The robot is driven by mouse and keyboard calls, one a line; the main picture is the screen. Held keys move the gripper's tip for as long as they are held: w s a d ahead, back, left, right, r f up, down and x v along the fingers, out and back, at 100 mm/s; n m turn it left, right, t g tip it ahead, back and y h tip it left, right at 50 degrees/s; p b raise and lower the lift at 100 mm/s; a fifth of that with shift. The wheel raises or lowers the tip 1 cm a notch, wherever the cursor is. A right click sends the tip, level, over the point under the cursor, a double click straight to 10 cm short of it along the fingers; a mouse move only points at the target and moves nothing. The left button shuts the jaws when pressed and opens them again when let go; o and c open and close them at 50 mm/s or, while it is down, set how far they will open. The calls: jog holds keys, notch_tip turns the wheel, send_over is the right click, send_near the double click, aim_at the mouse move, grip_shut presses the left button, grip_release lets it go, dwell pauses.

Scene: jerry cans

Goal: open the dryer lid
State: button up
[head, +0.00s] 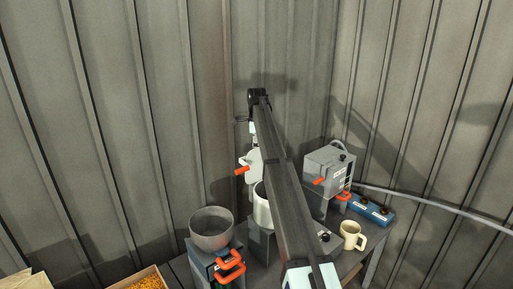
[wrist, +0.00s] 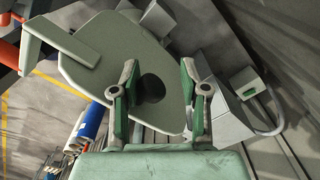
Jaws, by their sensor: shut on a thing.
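The dryer lid (wrist: 120,55) is a pale grey-green plate that fills the middle of the wrist view, with a dark round spot on it. My gripper (wrist: 160,78) is shut on the lid, its green-padded fingers on either side of that spot. The exact contact is hard to see. In the head view the lid (head: 252,163) stands steeply tilted above the pale dryer body (head: 262,208), with an orange handle (head: 242,170) at its left. My dark arm link hides much of the dryer and the gripper there.
A grey bowl (head: 211,228) stands on a unit with orange handles at the left. A grey box machine (head: 329,167), a blue block (head: 370,210) and a cream mug (head: 352,236) are at the right. Corrugated walls close the corner behind.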

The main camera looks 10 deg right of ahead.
notch_tip(320, 180, up, 12)
dwell(0.5)
